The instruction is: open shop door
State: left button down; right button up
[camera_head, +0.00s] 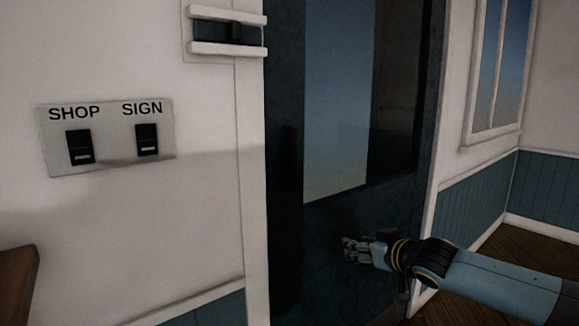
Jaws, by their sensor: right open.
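The shop door (386,178) is dark blue with a tall glass pane (336,100), and it stands in a white frame (252,180) right of centre. Whether it is ajar is hard to tell in the dark. A dark upright shape (289,150), perhaps a handle, shows faintly near its left side. My right gripper (350,250) is open and empty in front of the lower part of the door, with its fingers pointing left. I cannot tell whether it touches the door. My left gripper is not in view.
A switch plate (108,165) marked SHOP and SIGN is on the white wall at left. A small bracket with a dark slider (208,33) is above, beside the frame. A brown wooden edge (17,280) juts in at lower left. Wooden floor (535,250) and a window (496,70) show at right.

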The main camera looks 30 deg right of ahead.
jog(key=w+a+r+t+y, duration=0.1)
jog(key=w+a+r+t, duration=0.15)
jog(key=r, duration=0.75)
jog(key=n+t+y+b, duration=0.2)
jog(key=y, duration=0.1)
send_near(295, 144)
jog(key=w+b, duration=0.1)
jog(key=w, duration=0.2)
jog(key=w+b, duration=0.1)
jog(key=w, duration=0.2)
jog(key=w+b, duration=0.1)
jog(key=w, duration=0.2)
jog(key=shift+a+b, duration=0.3)
jog(key=shift+a, duration=0.05)
jog(key=shift+w+r, duration=0.15)
jog(key=shift+w, duration=0.5)
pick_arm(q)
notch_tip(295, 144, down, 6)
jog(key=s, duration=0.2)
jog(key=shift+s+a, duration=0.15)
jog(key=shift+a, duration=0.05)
pick_arm(e)
grip_shut()
